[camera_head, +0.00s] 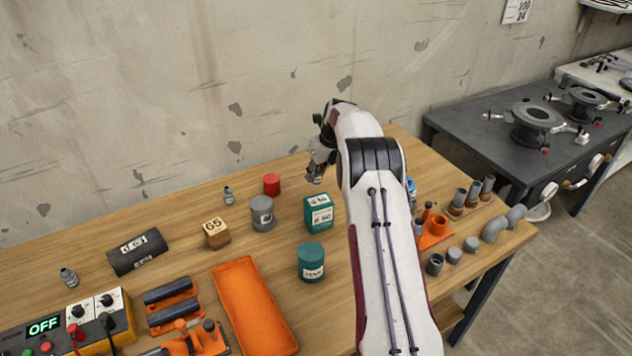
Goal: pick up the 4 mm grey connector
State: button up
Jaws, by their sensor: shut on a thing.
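My gripper (315,177) is above the back part of the wooden table, left of my own white arm. It is shut on a small grey piece at its fingertips, too small and too partly covered to tell if it is the 4 mm connector. Several grey pipe fittings stand at the table's right end, among them an elbow (494,230), a short fitting (471,244) and an upright open socket (435,264). No 4 mm marking is readable on them. My arm hides part of the table between the gripper and these fittings.
Near the gripper stand a teal box (318,213), a teal canister (311,262), a grey canister (263,214) and a red can (271,184). A dark bench (470,125) stands at right.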

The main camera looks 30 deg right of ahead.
jog(key=shift+r, duration=2.3)
